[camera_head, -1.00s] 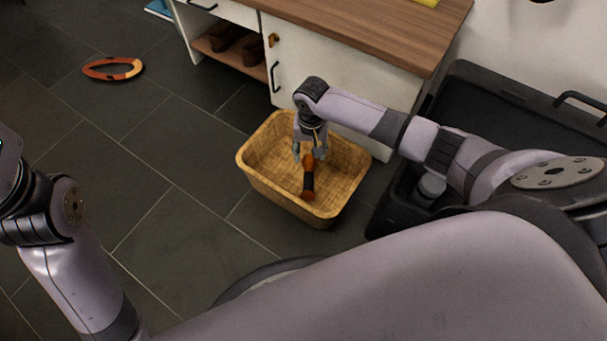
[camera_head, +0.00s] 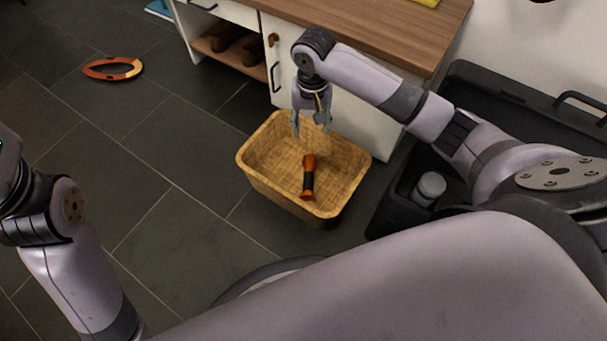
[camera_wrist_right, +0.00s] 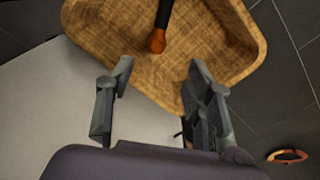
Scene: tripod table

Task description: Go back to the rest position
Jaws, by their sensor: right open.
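My right gripper (camera_head: 311,128) is open and empty above the back part of a wooden-looking basket (camera_head: 270,183). It also shows in the right wrist view (camera_wrist_right: 160,80), with its two fingers apart and nothing between them. An orange and black tool-like object (camera_head: 308,178) lies in the basket, clear of the fingers. One end of it shows in the right wrist view (camera_wrist_right: 157,40). My left arm is at the left edge of the head view, and its gripper is out of the picture.
A white cabinet (camera_head: 345,118) with a wooden top (camera_head: 370,30) stands just behind the basket. A black open case (camera_head: 480,90) with a grey-white cylinder (camera_head: 430,187) is at the right. An orange ring-shaped object (camera_head: 112,68) lies on the tiled floor, which is mostly clear at left.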

